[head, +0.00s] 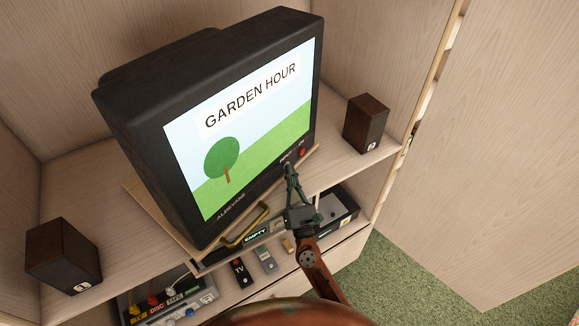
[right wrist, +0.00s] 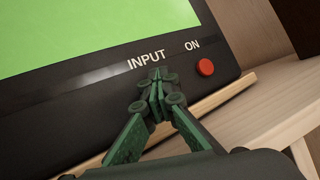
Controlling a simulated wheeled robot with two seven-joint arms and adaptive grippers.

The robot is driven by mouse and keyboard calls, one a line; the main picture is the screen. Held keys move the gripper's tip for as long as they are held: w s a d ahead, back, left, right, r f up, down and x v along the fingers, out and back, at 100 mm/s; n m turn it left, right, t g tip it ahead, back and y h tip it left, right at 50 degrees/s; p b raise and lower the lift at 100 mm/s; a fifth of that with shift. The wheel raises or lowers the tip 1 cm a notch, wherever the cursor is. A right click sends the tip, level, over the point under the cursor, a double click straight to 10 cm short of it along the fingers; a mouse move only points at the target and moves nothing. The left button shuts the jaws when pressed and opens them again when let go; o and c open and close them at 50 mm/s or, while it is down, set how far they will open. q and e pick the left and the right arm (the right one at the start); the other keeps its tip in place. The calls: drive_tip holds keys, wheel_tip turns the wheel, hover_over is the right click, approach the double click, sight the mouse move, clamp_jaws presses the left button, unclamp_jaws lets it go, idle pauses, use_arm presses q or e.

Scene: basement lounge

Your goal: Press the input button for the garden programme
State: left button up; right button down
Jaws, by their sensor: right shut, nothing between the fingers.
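The television (head: 150,150) stands in the cabinet, its screen (head: 245,120) lit with "GARDEN HOUR" above a tree on a green hill. The wrist view shows the front strip (right wrist: 85,90) with the white label INPUT (right wrist: 146,60) and a red button (right wrist: 205,67) under the label ON. My right gripper (head: 288,166) is shut and empty, with its tips at the front strip just below INPUT, left of the red button; they also show in the wrist view (right wrist: 156,76). The input button is hidden behind the fingertips. I cannot tell whether they touch it. My left gripper is not in view.
Speakers stand at left (head: 63,255) and right (head: 366,123). A wooden ledge (right wrist: 225,95) runs under the strip.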

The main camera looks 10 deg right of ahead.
drive_tip(key=shift+s+d+f, duration=0.1)
drive_tip(key=shift+s, duration=0.1)
drive_tip(key=shift+s+d, duration=1)
drive_tip(key=shift+s, duration=0.2)
drive_tip(key=shift+s+d, duration=1)
drive_tip(key=shift+s, duration=0.2)
